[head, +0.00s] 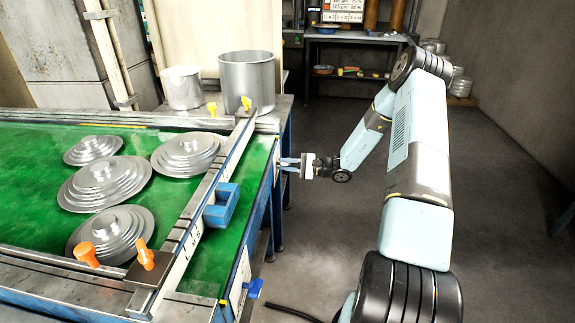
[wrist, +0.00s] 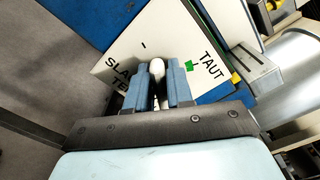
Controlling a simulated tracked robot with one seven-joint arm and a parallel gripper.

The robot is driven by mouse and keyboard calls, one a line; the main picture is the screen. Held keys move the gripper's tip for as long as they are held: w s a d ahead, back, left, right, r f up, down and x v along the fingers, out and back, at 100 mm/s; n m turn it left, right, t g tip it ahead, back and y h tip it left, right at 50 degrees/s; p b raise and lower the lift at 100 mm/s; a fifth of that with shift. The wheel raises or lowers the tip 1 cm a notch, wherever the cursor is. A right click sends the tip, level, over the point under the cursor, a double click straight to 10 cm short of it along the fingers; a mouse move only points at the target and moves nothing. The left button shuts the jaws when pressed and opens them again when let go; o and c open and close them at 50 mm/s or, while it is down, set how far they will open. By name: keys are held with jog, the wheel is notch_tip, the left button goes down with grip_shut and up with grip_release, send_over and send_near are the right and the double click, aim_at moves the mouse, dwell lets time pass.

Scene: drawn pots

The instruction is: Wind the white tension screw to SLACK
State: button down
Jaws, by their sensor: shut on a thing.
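The white tension screw (wrist: 157,69) shows in the wrist view as a pale rounded bar between the two blue fingers of my gripper (wrist: 160,84). The fingers are shut on it, one on each side. It sits on a white plate (wrist: 150,35) lettered TAUT on the right and SLACK on the left, with a small tick between and a green mark near TAUT. More lettering at the lower left is partly hidden by my gripper. In the head view my gripper (head: 291,164) reaches the table's right side; I cannot make out the screw there.
The green table (head: 225,262) carries several stacked metal discs (head: 103,182), a rail with a blue box (head: 221,206), and orange and yellow knobs. A blue knob (head: 253,288) juts from the table's near right side. Two metal pots stand behind. The floor on the right is clear.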

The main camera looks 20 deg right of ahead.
jog(key=shift+s+a+f+n, duration=0.25)
jog(key=shift+s+a+n, duration=0.05)
jog(key=shift+n, duration=0.7)
jog(key=c, duration=1.1)
grip_release()
jog(key=shift+d, duration=0.1)
jog(key=shift+w, duration=0.1)
jog(key=shift+d, duration=0.15)
jog(key=shift+d, duration=0.3)
jog(key=v, duration=1.3)
